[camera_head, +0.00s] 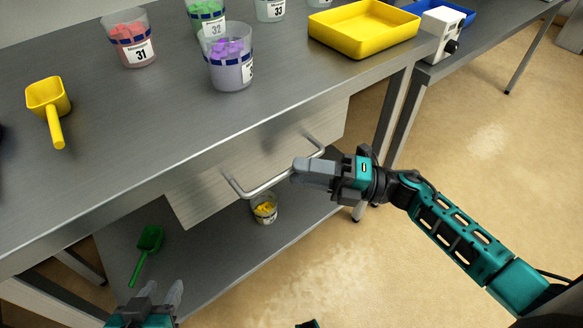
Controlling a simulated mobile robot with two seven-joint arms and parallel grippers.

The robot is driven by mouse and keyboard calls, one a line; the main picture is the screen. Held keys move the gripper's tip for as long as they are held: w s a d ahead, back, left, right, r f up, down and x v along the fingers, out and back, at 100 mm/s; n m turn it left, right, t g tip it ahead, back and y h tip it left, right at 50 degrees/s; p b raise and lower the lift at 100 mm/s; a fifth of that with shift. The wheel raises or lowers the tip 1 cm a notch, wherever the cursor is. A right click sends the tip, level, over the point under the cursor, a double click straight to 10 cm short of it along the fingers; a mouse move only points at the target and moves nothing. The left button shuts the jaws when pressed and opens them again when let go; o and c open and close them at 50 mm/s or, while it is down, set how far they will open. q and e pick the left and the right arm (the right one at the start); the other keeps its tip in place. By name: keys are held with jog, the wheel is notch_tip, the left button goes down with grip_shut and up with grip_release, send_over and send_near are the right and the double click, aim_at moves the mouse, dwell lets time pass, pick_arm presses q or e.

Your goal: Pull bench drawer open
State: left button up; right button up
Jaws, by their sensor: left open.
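The bench drawer (208,194) is a plain metal front below the grey bench top. Its bar handle (262,188) sticks out from the front. The drawer front sits under the bench's front edge, and no drawer interior shows. My left gripper (161,291) is open and empty at the bottom left, below the drawer and apart from it.
On the bench top (150,110) stand several numbered cups, a yellow scoop (50,106) and a yellow tray (362,29). A lower shelf (205,255) holds a green scoop (148,250) and a small cup (264,209). A bench leg (391,115) stands right of the drawer. The floor (370,270) in front is mostly clear.

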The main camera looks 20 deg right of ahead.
jog(key=shift+x, duration=1.45)
grip_shut()
